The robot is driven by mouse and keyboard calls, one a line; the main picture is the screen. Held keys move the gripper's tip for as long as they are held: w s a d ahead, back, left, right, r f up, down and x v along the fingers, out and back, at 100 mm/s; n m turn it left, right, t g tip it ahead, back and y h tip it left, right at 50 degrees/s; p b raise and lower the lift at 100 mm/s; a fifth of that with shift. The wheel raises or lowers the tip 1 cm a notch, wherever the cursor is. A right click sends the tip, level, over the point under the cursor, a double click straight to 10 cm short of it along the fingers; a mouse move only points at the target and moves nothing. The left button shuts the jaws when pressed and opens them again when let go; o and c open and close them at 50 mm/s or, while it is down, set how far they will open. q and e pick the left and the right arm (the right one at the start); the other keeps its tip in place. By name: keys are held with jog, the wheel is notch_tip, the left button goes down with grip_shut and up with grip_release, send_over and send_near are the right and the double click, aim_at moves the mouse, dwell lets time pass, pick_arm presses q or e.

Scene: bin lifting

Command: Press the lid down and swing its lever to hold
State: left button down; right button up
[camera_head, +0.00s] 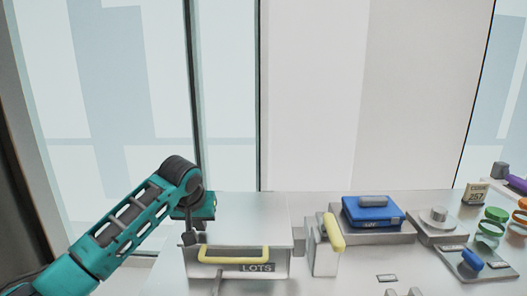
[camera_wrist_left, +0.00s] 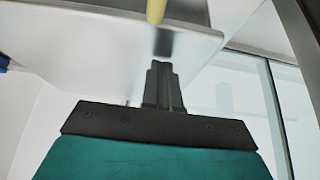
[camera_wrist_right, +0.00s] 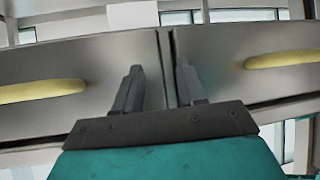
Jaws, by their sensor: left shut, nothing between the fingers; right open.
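A pale grey bin (camera_head: 225,270) with a "LOTS" label and a yellow front handle (camera_head: 234,249) stands on the bench. Its flat lid (camera_head: 250,212) lies over the top; I cannot tell whether it is fully seated. A lever with a yellow grip (camera_head: 335,232) stands tilted on a grey block right of the bin. My left gripper (camera_head: 189,238) points down at the lid's left edge, shut and empty; contact is unclear. In the left wrist view its fingers (camera_wrist_left: 163,82) are before a pale panel. My right gripper (camera_wrist_right: 157,88) is open and empty, outside the head view.
Right of the lever, a blue case (camera_head: 372,213) sits on a grey stand. Further right are a grey knob (camera_head: 437,215), a blue-handled fixture (camera_head: 472,259), coloured rings (camera_head: 491,228) and a small sign (camera_head: 474,194). My right gripper faces grey fronts with yellow handles (camera_wrist_right: 40,90).

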jog(key=shift+r+p, duration=0.45)
dwell(0.4)
